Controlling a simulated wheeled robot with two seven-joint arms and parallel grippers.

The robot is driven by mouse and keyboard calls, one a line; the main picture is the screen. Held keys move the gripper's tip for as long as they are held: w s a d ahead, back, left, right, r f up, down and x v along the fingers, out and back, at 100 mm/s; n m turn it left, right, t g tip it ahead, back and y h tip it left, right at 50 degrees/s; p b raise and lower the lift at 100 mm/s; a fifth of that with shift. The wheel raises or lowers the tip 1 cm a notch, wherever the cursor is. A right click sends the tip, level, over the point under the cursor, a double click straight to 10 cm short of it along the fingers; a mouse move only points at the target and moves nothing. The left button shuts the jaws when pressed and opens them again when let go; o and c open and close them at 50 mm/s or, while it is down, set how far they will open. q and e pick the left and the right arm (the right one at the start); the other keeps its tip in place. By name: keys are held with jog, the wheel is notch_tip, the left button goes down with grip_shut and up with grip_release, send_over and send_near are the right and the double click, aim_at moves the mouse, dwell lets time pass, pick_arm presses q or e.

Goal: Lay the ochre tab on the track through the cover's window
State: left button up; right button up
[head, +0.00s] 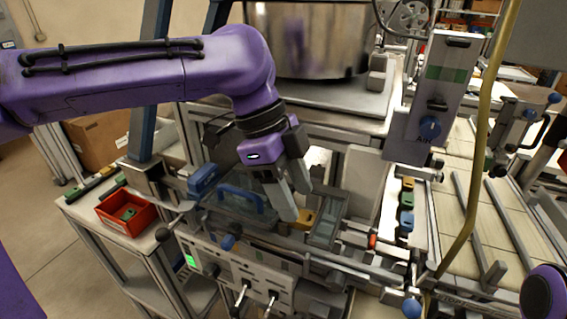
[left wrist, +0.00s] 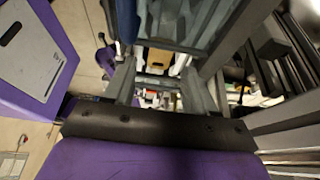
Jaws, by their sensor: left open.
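The ochre tab (head: 306,215) shows on the bench fixture, just right of my left gripper's lower fingertip. My left gripper (head: 298,205) points down at the fixture, its two fingers apart. In the left wrist view, the fingers (left wrist: 158,92) are spread with a gap between them, and an ochre piece (left wrist: 158,58) shows beyond that gap. I cannot tell whether a finger touches the tab. A clear cover with a blue handle (head: 241,198) lies left of the fingers. The cover's window and the track under it are not clear to see. My right gripper is out of view.
A red bin (head: 127,214) stands at the left. Green, yellow and blue pieces (head: 406,205) lie in a row at the right. A front panel with knobs (head: 235,265) and a hanging yellow hose (head: 485,120) border the work area. A large metal drum (head: 308,40) stands behind.

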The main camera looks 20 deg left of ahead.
pick_arm(q)
jog(key=p+v, duration=0.1)
jog(key=v, duration=0.9)
jog(key=shift+a+r, duration=0.2)
jog(key=shift+r, duration=0.05)
dwell(0.9)
